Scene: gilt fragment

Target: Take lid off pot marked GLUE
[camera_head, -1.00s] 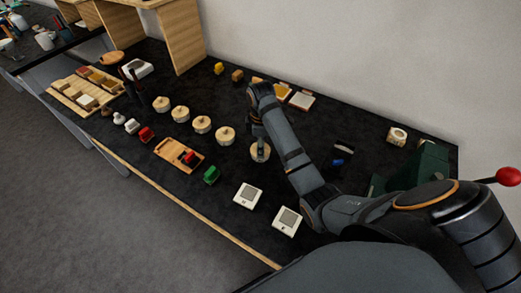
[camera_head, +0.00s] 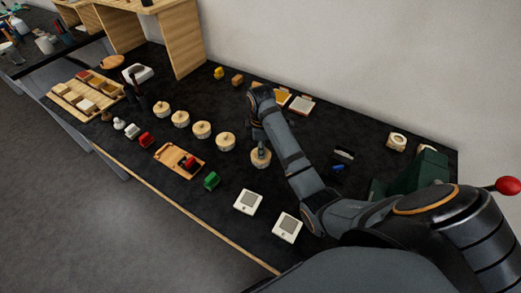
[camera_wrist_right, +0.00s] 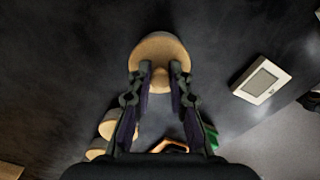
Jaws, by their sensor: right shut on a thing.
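Several round pale wooden pots with knobbed lids stand in a slanting row on the black table; one is the pot (camera_head: 225,141) nearest my arm. At the right end of the row, another round lidded pot (camera_head: 261,158) is under my right gripper (camera_head: 260,146). In the right wrist view its round wooden lid (camera_wrist_right: 158,48) has a small knob, and the fingers of my right gripper (camera_wrist_right: 160,80) are shut on that knob. I cannot tell whether the lid is seated or raised. No GLUE marking is readable. My left gripper is not in view.
Two white square devices (camera_head: 248,201) lie near the front edge. A green box (camera_head: 425,168) stands at the right, and a wall rises behind.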

